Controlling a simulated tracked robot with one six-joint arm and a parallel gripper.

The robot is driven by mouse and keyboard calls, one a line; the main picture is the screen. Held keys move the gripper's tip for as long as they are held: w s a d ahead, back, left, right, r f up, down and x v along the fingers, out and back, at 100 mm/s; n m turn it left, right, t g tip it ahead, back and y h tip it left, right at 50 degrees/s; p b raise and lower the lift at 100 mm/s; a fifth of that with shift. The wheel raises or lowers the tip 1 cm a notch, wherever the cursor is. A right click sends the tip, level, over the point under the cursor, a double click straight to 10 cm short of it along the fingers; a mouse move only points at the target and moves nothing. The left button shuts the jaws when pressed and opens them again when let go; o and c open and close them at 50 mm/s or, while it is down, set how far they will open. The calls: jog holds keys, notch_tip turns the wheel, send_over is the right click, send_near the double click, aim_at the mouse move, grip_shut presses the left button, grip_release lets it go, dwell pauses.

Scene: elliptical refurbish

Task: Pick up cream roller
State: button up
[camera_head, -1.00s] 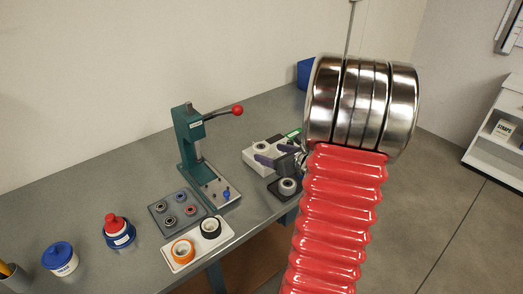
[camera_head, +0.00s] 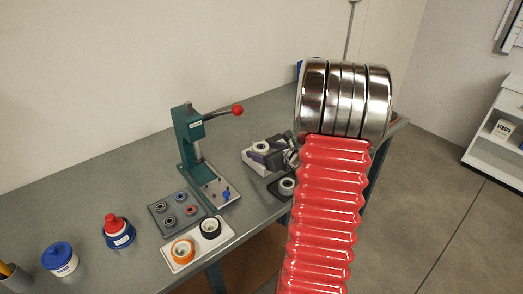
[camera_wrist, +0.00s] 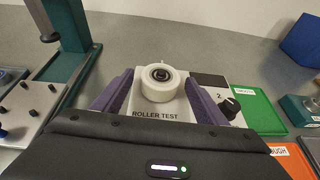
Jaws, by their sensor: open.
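A cream roller (camera_wrist: 160,82) with a dark centre sits on the white "ROLLER TEST" unit (camera_wrist: 158,117). In the head view this roller (camera_head: 261,147) is partly hidden by my gripper (camera_head: 270,156). In the wrist view my gripper (camera_wrist: 159,78) is open, with one purple finger on each side of the roller. The gap between the fingers holds only the roller; whether they touch it I cannot tell. Another pale roller (camera_head: 287,186) stands on a dark base nearer the bench's front edge.
A teal press (camera_head: 190,140) with a red-knobbed lever stands left of the test unit. A tray of bearings (camera_head: 162,208) and a white tray (camera_head: 222,237) with orange and black rollers lie in front. Green (camera_wrist: 258,107) and orange (camera_wrist: 292,158) trays are at right.

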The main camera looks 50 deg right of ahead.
aim_at(264, 149)
jog(key=shift+c, duration=0.3)
jog(key=c, duration=1.2)
jog(key=shift+r, duration=0.15)
notch_tip(264, 149, up, 10)
jog(key=shift+f, duration=0.1)
dwell(0.5)
